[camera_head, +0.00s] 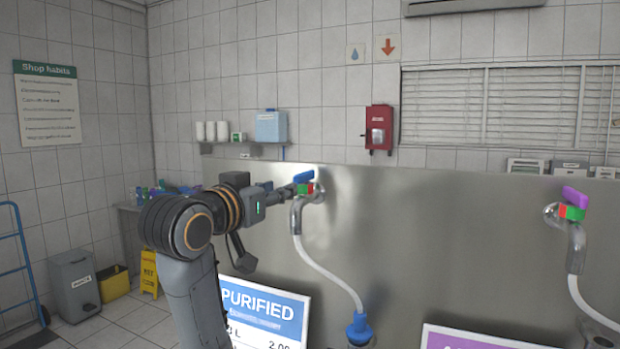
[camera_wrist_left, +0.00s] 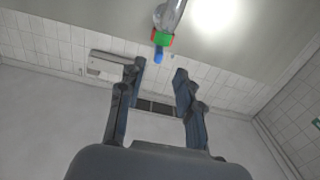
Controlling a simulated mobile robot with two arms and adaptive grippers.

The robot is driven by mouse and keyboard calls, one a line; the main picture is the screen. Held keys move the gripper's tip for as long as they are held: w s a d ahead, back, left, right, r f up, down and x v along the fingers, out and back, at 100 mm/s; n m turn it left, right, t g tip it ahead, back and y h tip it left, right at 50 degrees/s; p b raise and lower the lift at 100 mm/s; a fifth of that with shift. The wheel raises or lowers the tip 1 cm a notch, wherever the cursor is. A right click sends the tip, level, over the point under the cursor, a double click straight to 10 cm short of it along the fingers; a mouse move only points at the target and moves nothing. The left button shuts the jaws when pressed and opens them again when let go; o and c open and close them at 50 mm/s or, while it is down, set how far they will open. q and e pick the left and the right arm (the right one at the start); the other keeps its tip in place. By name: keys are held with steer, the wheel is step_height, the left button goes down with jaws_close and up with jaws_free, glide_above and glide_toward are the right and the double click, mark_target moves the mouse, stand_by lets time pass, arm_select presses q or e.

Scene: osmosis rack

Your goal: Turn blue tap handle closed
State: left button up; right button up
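The blue tap handle (camera_head: 303,176) sits on top of a red and green collar (camera_head: 305,188) on the tap at the steel panel. In the head view it points left, toward my left gripper (camera_head: 283,189). In the left wrist view the blue handle (camera_wrist_left: 158,55) sticks out from the collar (camera_wrist_left: 162,39), just beyond and between the fingertips of my left gripper (camera_wrist_left: 157,72). The fingers are spread, with nothing seen between them but open space. Whether a finger touches the handle I cannot tell. My right gripper is not in view.
A clear spout and hose (camera_head: 327,270) hang below the tap to a blue cap (camera_head: 359,329). A second tap with a purple handle (camera_head: 574,196) stands far right. The steel panel (camera_head: 430,240) lies close behind. A PURIFIED sign (camera_head: 264,312) is below.

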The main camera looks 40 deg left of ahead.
mark_target(295, 180)
arm_select(q)
steer(key=p+x, duration=0.2)
steer(key=x, duration=0.1)
steer(key=r+p+x, duration=0.1)
steer(key=x, duration=0.2)
steer(key=shift+w+r+p, duration=0.15)
steer(key=shift+w+p, duration=0.05)
steer(key=shift+p, duration=0.15)
steer(key=x, duration=0.2)
steer(key=p+x, duration=0.1)
steer(key=shift+w+f, duration=0.2)
steer(key=shift+f, duration=0.05)
steer(key=shift+w+a, duration=0.1)
steer(key=shift+w, duration=0.3)
steer(key=shift+c, duration=0.6)
jaws_close()
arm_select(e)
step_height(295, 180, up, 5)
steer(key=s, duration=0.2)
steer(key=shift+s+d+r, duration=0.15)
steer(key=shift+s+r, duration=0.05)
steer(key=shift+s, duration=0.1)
